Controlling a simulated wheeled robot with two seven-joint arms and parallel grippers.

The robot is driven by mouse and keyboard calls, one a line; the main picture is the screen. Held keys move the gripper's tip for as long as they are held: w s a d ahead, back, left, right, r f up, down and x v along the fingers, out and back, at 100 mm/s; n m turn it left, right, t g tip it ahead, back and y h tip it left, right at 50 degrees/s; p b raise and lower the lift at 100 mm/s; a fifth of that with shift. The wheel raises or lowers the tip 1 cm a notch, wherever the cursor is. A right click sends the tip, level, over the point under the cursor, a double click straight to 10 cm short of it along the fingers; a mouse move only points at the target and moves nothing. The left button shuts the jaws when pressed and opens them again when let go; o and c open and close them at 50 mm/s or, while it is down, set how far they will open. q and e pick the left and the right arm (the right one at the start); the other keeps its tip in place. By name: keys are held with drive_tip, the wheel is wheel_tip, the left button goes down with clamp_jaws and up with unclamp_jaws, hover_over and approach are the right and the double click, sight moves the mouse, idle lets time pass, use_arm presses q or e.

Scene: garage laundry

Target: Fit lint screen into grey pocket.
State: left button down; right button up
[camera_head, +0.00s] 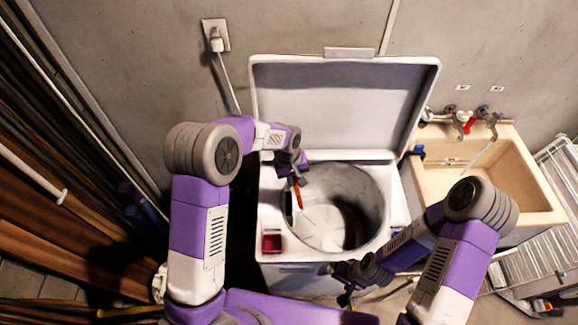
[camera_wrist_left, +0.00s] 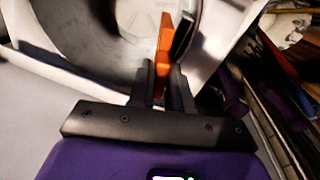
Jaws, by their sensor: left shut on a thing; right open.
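The orange lint screen (camera_head: 298,194) hangs below my left gripper (camera_head: 292,172), at the left side of the washer opening. In the left wrist view my left gripper (camera_wrist_left: 160,85) is shut on the lint screen (camera_wrist_left: 164,48), which points up and away between the fingers. A dark piece (camera_wrist_left: 184,36) stands close beside it on the right; I cannot tell if it touches. I cannot make out the grey pocket for certain in either view. My right gripper (camera_head: 337,284) is open and empty in front of the washer.
The open washer drum (camera_head: 325,228) shows below a raised lid (camera_head: 345,100). A red compartment (camera_head: 272,242) is at the washer's front left corner. A beige sink (camera_head: 540,196) with taps stands to the right, beside a wire rack (camera_head: 565,165). Brown boards (camera_head: 50,210) line the left.

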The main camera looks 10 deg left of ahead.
use_arm(q)
drive_tip(key=shift+w+a+r+m+y+p, duration=0.2)
drive_tip(key=shift+a+r+m+y+p, duration=0.15)
drive_tip(key=shift+a+r+m, duration=0.2)
drive_tip(key=shift+w+a+m+g+y, duration=0.15)
drive_tip(key=shift+a+m+g+y, duration=0.15)
drive_tip(key=shift+a+m, duration=0.2)
use_arm(e)
drive_tip(key=shift+r, duration=0.9)
use_arm(q)
drive_tip(key=shift+d+r, duration=0.1)
drive_tip(key=shift+r, duration=0.05)
use_arm(e)
drive_tip(key=shift+f, duration=0.15)
use_arm(q)
wheel_tip(320, 180, down, 16)
drive_tip(key=b, duration=1.2)
use_arm(e)
wheel_tip(320, 180, down, 12)
use_arm(q)
drive_tip(key=c, duration=1)
unclamp_jaws()
